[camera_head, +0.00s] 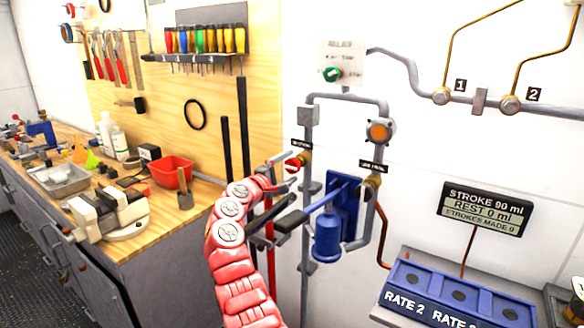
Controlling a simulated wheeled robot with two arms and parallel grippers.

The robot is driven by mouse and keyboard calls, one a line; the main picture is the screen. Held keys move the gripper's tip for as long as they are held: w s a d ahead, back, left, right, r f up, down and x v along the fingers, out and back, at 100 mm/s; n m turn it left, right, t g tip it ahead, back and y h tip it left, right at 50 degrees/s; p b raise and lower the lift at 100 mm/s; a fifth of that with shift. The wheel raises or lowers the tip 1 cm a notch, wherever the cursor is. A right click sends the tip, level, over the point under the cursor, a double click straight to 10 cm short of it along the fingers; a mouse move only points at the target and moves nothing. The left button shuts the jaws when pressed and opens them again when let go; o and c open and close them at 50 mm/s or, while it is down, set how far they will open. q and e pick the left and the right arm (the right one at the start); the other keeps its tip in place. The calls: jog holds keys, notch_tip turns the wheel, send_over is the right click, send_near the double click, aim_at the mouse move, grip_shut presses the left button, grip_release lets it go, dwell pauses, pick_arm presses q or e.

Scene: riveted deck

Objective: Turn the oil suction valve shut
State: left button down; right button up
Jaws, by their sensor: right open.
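A small valve with a red handle (293,163) and a brass body (306,158) sits on the left grey pipe, under a small black label (301,145) too small to read surely. A second brass valve (374,182) with its own label is on the right pipe. My left gripper is not in view.
A blue hand pump (328,235) with a lever stands just right and below. A relief panel with green knob (333,74) is above. A readout (486,208) and blue rate box (450,290) are at right. A cluttered workbench (160,235) fills the left.

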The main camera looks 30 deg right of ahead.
jog(key=v, duration=1.5)
jog(key=shift+b, duration=0.4)
jog(key=shift+f, duration=0.1)
